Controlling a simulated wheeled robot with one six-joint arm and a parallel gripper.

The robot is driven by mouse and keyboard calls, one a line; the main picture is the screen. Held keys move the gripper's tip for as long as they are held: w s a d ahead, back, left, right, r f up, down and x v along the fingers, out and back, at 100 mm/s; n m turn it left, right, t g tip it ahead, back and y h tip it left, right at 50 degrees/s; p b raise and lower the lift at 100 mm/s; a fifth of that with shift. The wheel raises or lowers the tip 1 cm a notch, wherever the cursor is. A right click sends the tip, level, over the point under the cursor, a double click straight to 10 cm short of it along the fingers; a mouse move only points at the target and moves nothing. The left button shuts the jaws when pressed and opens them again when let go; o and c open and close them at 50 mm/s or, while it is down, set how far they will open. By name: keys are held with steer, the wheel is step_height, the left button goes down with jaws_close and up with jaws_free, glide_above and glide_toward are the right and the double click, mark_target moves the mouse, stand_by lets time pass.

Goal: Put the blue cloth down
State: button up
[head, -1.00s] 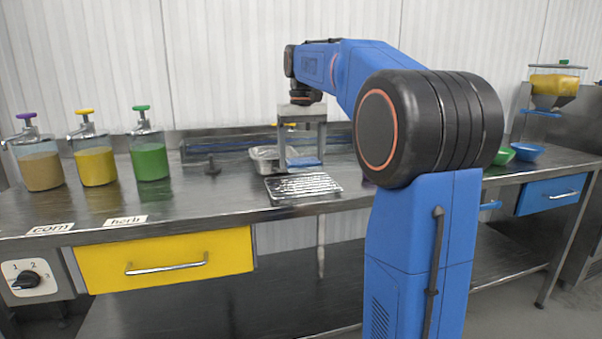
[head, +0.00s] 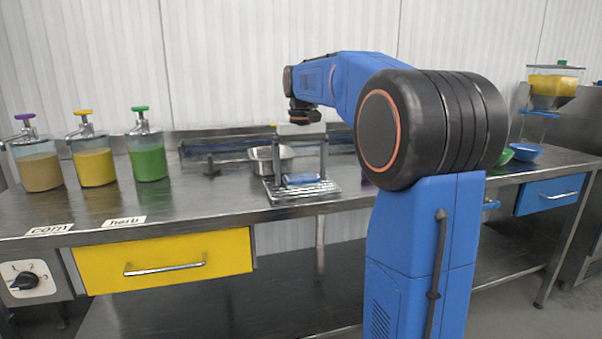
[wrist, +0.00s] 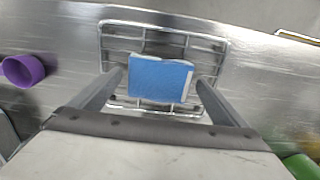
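The blue cloth (head: 301,179) is a small folded pad lying flat on the wire rack (head: 277,199). In the wrist view the cloth (wrist: 158,80) shows near the middle of the rack (wrist: 113,32), with a pale strip at its right edge. My gripper (head: 301,181) points straight down over the rack. Its two fingers (wrist: 159,78) stand on either side of the cloth, with a narrow gap at each side. The gripper looks open, though the gaps are small.
A metal bowl (head: 262,160) stands just behind the rack. A purple cup (wrist: 23,70) is at the left in the wrist view. Three dispensers, one of them green (head: 149,158), stand at the left. Green and blue bowls (head: 527,152) sit at the right. The steel counter (head: 190,205) is clear left of the rack.

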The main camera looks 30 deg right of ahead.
mark_target(301, 176)
step_height(301, 176, up, 12)
steer(key=shift+r, duration=0.15)
stand_by(0.7)
steer(key=s+a+f+n+t, duration=0.1)
steer(key=s+a+f, duration=0.5)
steer(key=s, duration=0.2)
steer(key=s+a+f+n+t, duration=0.1)
steer(key=s+a+f, duration=0.45)
steer(key=s, duration=0.25)
steer(key=s+a+f+t, duration=0.1)
steer(key=s+a+f, duration=0.1)
steer(key=s+f, duration=0.5)
steer(key=s+a+f+n+t, duration=0.1)
steer(key=s+a+f, duration=0.1)
steer(key=s+f, duration=0.5)
step_height(301, 176, down, 6)
steer(key=shift+s+a+f+t, duration=0.1)
steer(key=shift+s+a+t, duration=0.2)
steer(key=shift+t, duration=0.1)
